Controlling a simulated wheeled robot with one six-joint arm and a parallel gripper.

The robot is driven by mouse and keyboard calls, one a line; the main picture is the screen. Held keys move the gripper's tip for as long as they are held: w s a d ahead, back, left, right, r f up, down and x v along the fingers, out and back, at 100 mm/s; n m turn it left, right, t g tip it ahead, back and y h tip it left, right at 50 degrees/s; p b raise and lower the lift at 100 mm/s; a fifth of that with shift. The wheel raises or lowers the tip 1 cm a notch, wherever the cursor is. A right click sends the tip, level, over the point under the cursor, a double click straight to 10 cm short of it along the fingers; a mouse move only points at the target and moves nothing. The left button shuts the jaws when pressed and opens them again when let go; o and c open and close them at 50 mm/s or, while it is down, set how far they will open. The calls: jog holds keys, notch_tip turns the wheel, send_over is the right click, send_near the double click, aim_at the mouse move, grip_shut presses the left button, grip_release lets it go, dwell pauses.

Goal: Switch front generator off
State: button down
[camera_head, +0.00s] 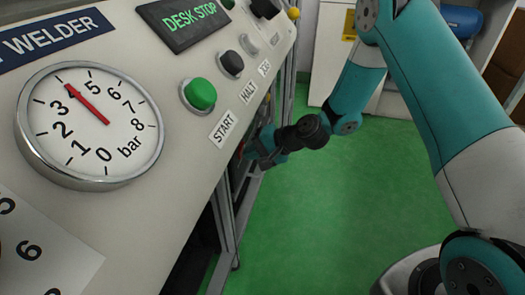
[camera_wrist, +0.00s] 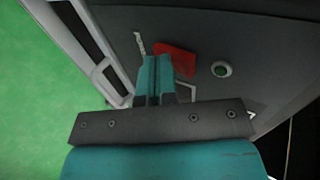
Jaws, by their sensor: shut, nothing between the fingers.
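No part labelled as the front generator can be read in either view.
The sloping desk (camera_head: 180,165) has a bar gauge (camera_head: 90,125) pointing near 4, a green START button (camera_head: 200,93), a dark HALT button (camera_head: 231,63) and a "DESK STOP" display (camera_head: 190,20). A metal frame (camera_head: 226,225) stands below. Green floor (camera_head: 310,220) is clear to the right.

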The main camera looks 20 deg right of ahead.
jog(key=shift+a+r+p, duration=0.25)
jog(key=shift+r+p, duration=0.2)
jog(key=shift+r, duration=0.1)
jog(key=shift+a+r+p, duration=0.2)
jog(key=shift+r+p, duration=0.25)
jog(key=shift+r, duration=0.05)
jog(key=shift+d, duration=0.1)
jog(key=f+p+v, duration=0.1)
jog(key=p+v, duration=0.3)
jog(key=v, duration=0.9)
jog(key=shift+s+d+p, duration=0.3)
jog(key=shift+s+d, duration=0.1)
jog(key=shift+d, duration=0.15)
